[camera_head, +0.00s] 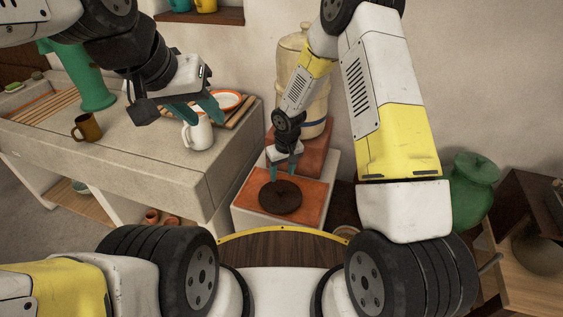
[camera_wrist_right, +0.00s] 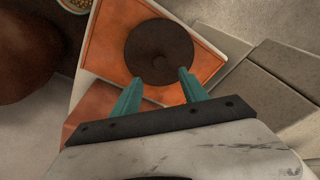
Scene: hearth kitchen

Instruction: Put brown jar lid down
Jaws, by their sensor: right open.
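The brown jar lid (camera_head: 281,199) is a dark round disc lying flat on the orange-tiled top of a low white stand (camera_head: 246,210). It also shows in the right wrist view (camera_wrist_right: 160,50), just ahead of the fingertips. My right gripper (camera_head: 283,180) is just above the lid, with its teal fingers apart and nothing between them; the fingertips (camera_wrist_right: 158,74) appear at the lid's near edge. I cannot tell whether they touch it. My left gripper (camera_head: 198,112) is over the counter at the left, near a white mug; its fingers look apart.
A large cream jar (camera_head: 303,80) stands behind the lid on the raised tiled part. The stone counter (camera_head: 130,150) at left holds a brown mug (camera_head: 87,127), a white mug (camera_head: 198,131) and an orange-rimmed plate (camera_head: 229,100). A green jar (camera_head: 473,193) stands right.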

